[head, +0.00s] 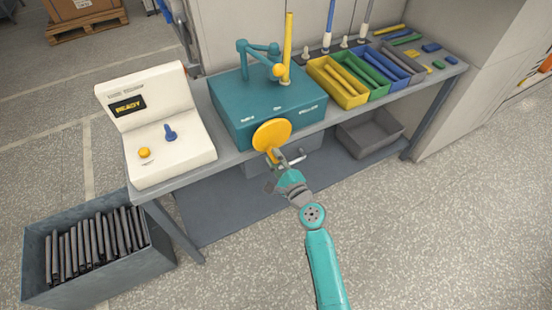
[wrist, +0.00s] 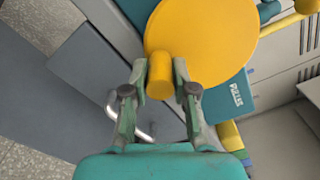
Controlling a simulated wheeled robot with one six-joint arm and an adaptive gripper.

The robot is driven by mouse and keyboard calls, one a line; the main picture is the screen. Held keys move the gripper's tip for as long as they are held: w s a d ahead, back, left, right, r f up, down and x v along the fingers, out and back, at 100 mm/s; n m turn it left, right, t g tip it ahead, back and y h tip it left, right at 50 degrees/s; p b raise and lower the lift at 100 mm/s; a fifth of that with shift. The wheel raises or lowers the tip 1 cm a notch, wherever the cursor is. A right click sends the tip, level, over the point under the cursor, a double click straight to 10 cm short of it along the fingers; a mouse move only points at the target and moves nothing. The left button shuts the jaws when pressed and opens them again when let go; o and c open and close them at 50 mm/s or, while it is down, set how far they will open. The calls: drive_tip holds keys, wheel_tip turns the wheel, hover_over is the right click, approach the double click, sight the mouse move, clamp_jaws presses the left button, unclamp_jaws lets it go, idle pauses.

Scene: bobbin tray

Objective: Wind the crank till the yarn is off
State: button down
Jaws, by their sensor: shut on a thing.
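The crank is a yellow disc (head: 272,134) on the front of a teal machine box (head: 243,112). In the wrist view the crank disc (wrist: 205,45) fills the upper middle, with a yellow handle knob (wrist: 160,76) standing out from it. My gripper (head: 275,158) is at the disc's lower edge. In the wrist view my gripper (wrist: 161,85) is shut on the knob, one finger on each side. A yellow upright post (head: 288,45) stands on the box beside a teal bracket arm (head: 258,48). I cannot make out any yarn.
A cream console (head: 160,110) with a blue lever and a yellow button stands at the left of the bench. Yellow, green, blue and grey bins (head: 338,96) stand at the right. A grey crate (head: 90,275) of dark rods is on the floor. Floor in front is clear.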

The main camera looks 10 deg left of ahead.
drive_tip(key=shift+f, duration=0.1)
drive_tip(key=c, duration=0.9)
unclamp_jaws()
drive_tip(key=shift+s, duration=0.15)
drive_tip(key=v, duration=1.1)
drive_tip(key=shift+s+d, duration=0.25)
drive_tip(key=shift+d, duration=0.05)
